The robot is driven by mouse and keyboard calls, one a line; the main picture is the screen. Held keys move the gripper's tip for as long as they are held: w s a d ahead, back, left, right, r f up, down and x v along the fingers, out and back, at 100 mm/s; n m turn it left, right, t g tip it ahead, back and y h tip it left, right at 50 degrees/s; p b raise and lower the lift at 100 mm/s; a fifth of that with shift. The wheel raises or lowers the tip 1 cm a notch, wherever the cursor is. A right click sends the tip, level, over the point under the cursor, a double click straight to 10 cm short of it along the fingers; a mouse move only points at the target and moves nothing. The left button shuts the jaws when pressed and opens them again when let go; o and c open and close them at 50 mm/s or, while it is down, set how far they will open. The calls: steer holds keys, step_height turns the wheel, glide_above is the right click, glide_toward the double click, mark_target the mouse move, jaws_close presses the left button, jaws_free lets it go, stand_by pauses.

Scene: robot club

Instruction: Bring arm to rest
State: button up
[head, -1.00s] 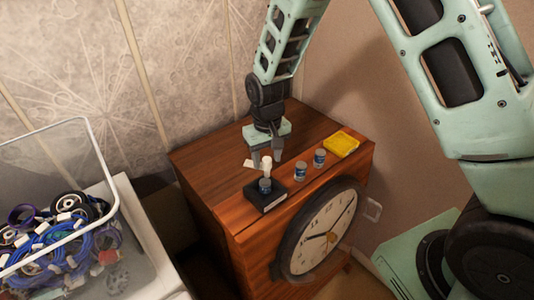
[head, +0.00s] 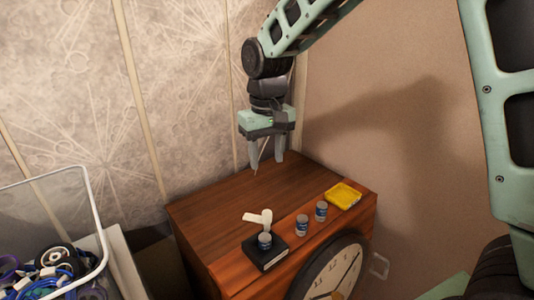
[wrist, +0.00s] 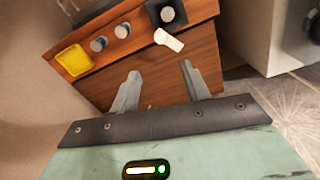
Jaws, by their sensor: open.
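My gripper (head: 266,164) is open and empty in the head view, pointing down above the back of the wooden cabinet (head: 215,205). Its two fingers also show in the wrist view (wrist: 160,90), spread apart with nothing between them. My arm reaches in from the upper right of the head view. The gripper is clear of all the objects on the cabinet top.
A clear bin (head: 62,262) stands left.

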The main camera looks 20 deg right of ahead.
steer(key=shift+r, duration=0.3)
steer(key=shift+s, duration=0.1)
